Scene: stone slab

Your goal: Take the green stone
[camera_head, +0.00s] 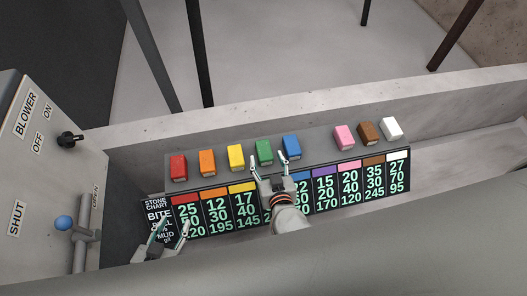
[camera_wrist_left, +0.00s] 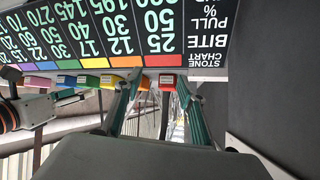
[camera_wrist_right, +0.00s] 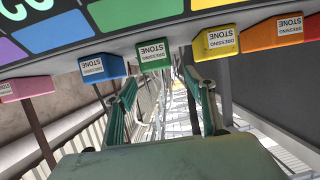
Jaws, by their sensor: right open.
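The green stone (camera_head: 264,149) is a small block in the row on the grey ledge, between the yellow and blue stones. My right gripper (camera_head: 269,158) is open in front of it, its fingertips spread to either side of the stone's near end in the head view. In the right wrist view the green stone (camera_wrist_right: 154,54) shows beyond the open fingers (camera_wrist_right: 167,88), nearer the left finger. I cannot tell whether a finger touches it. My left gripper (camera_head: 176,224) is open and empty over the chart's lower left, well away from the green stone.
The yellow stone (camera_head: 236,156) and blue stone (camera_head: 292,147) stand close on either side. Red (camera_head: 178,166), orange (camera_head: 207,162), pink (camera_head: 344,137), brown (camera_head: 368,133) and white (camera_head: 391,128) stones share the ledge. The stone chart (camera_head: 330,191) slopes below. A control box (camera_head: 40,150) stands left.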

